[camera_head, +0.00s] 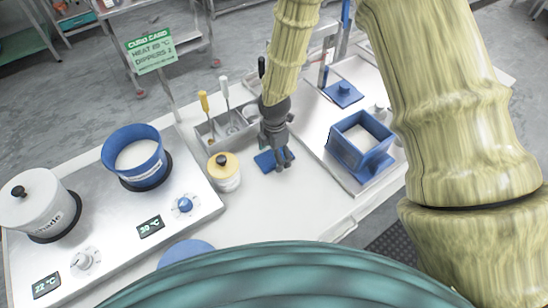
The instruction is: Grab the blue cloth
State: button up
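The blue cloth (264,163) is a small, flat blue piece on the white worktop, right of the white jar with the yellow lid. My dark grey gripper (283,163) points down over the cloth and covers part of its right side. Its fingertips look a little apart, with nothing seen between them. I cannot tell whether the tips touch the cloth.
A jar with a yellow lid (228,182) stands close left of the cloth. A grey utensil holder (222,130) is behind. A blue square container (344,160) sits on a metal tray to the right. A hot plate unit (195,210) with a blue pot (140,178) is left.

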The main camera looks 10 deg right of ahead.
jog(key=c, duration=0.6)
jog(key=shift+c, duration=0.4)
jog(key=shift+r, duration=0.1)
